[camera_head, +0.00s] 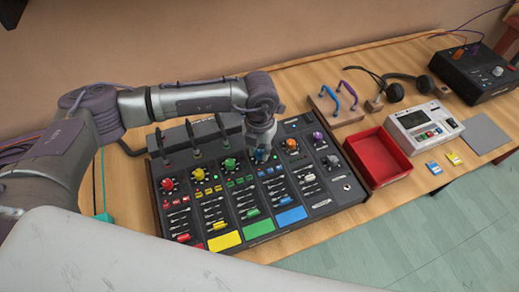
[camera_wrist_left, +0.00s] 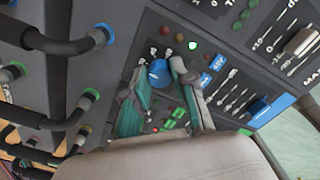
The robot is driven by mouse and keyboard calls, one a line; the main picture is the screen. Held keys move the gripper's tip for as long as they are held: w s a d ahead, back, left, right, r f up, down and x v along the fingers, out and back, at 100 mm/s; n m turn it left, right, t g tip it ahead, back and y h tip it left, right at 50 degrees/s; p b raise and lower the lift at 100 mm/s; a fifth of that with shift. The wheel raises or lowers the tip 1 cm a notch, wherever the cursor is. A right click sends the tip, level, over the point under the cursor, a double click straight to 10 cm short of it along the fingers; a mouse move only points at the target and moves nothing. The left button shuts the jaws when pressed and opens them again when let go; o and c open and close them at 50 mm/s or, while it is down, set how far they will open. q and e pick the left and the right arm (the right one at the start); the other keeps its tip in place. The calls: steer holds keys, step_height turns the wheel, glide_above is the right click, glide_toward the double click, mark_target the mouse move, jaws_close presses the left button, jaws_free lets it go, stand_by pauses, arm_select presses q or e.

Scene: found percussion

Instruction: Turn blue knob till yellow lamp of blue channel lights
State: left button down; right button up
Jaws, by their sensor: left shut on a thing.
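The mixing console (camera_head: 318,208) has columns with coloured knobs and strips. The blue knob (camera_head: 263,156) is in the blue channel, mostly hidden under my left gripper (camera_head: 261,147) in the head view. In the left wrist view the blue knob (camera_wrist_left: 159,72) sits between the two fingers of the left gripper (camera_wrist_left: 157,76), which is shut on it. Beside the knob a small lamp (camera_wrist_left: 193,45) glows green. My right gripper is not in view.
To the right are a red tray (camera_head: 398,168), a white device (camera_head: 424,122), headphones (camera_head: 408,85) and a black box (camera_head: 477,72). An orange knob (camera_head: 292,143) is close beside the gripper.

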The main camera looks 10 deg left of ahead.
mark_target(259, 152)
arm_select(q)
steer(key=m+b, duration=0.3)
steer(key=shift+f+b, duration=0.15)
steer(key=shift+b, duration=0.25)
steer(key=shift+m+b, duration=0.8)
steer(key=shift+b, duration=0.05)
steer(key=shift+m+b, duration=0.35)
steer(key=shift+m, duration=0.05)
steer(key=shift+r, duration=0.2)
steer(key=c, duration=0.9)
jaws_free()
steer(key=shift+c, duration=0.2)
steer(key=shift+r, duration=0.1)
step_height(259, 152, up, 12)
